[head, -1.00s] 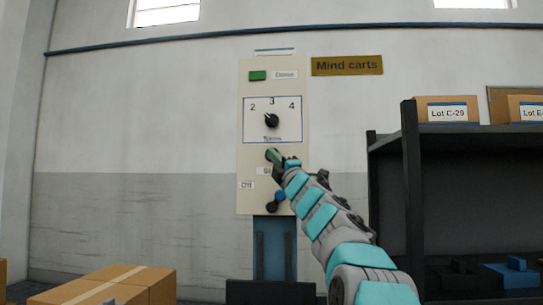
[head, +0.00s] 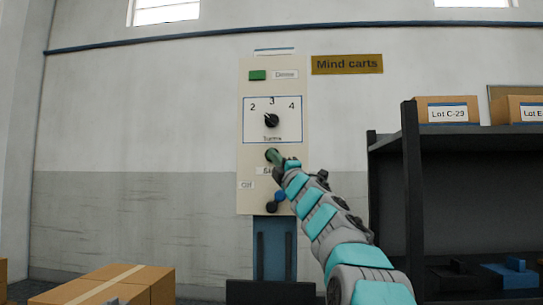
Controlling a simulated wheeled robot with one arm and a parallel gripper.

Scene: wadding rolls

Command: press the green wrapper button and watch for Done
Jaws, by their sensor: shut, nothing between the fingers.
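A cream control panel (head: 246,140) stands against the wall in the middle of the head view. Its green wrapper button (head: 275,157) shows as a small green piece by a dark round mount, partly hidden by my gripper. My gripper (head: 283,164) is shut and empty, its tip at the button's lower right. It looks to be at or against the button; contact is hard to tell.
A black dial (head: 270,119) marked 2, 3, 4 sits above the button, with blue and black knobs (head: 276,200) below. A dark shelf (head: 411,170) with boxes stands right. Cardboard boxes (head: 125,283) are at lower left.

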